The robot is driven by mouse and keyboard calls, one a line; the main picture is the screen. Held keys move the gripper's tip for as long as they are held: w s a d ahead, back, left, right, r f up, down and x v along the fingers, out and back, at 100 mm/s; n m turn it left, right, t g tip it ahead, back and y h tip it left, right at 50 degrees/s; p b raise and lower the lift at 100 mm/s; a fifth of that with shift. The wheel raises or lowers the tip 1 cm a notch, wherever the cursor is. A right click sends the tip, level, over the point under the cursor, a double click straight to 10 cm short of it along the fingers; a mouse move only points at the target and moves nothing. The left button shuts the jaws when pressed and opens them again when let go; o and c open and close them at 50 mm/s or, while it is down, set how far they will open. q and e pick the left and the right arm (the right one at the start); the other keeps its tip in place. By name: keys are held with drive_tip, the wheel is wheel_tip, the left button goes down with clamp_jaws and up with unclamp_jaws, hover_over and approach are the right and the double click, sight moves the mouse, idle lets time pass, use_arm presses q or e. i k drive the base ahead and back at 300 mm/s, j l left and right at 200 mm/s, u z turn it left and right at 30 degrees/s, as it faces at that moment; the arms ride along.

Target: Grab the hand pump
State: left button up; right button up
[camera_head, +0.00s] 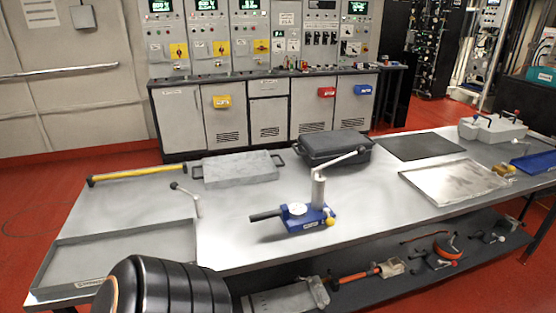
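The hand pump (317,192) stands upright near the middle of the metal workbench, close to its front edge. It has a blue base, a silver cylinder, a white round gauge, a yellow knob and a black handle sticking out to the left. Its pale lever slopes up to the right from the top of the cylinder. Neither of my grippers is in view. A black ribbed part of my own body fills the bottom left and hides some of the bench's front edge.
A black case (333,149) sits behind the pump, with a grey flat box (238,170) to its left. A yellow bar (138,175) lies far left. A shallow tray (62,272) is front left and another (455,190) right. Tools lie on the lower shelf (375,262). The bench around the pump is clear.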

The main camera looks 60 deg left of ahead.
sight(298, 217)
drive_tip(key=u, duration=1.8)
